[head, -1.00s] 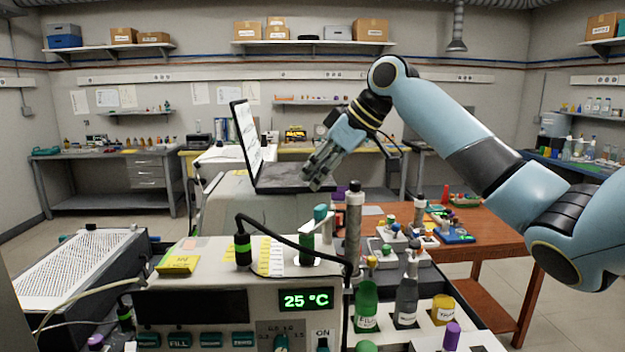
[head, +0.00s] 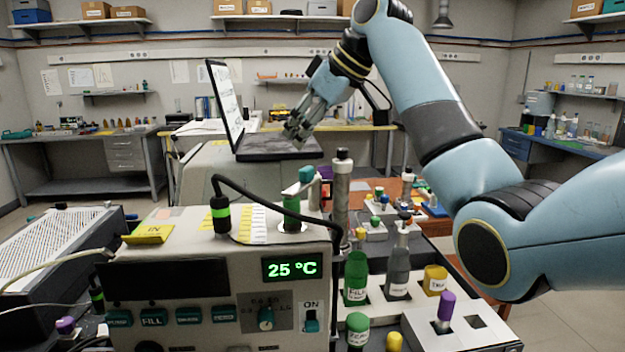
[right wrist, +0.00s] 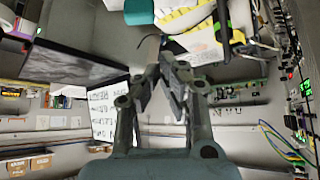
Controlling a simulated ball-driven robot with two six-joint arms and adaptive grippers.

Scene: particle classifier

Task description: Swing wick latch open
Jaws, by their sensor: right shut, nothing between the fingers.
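A pale machine with a lit 25 °C display (head: 291,268) stands in front in the head view. On its top is a green post (head: 291,210) with a short lever and a teal knob (head: 307,174); this looks like the wick latch, but I cannot be sure. The lever lies slanted toward the upright grey rod (head: 341,195). My left gripper is out of view.
A black cable (head: 270,194) arches from the black-and-green plug (head: 220,214) across the machine top. An open laptop (head: 278,147) stands behind. Bottles, among them a green one (head: 355,278), stand in a rack at the right. A perforated box (head: 55,243) is at the left.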

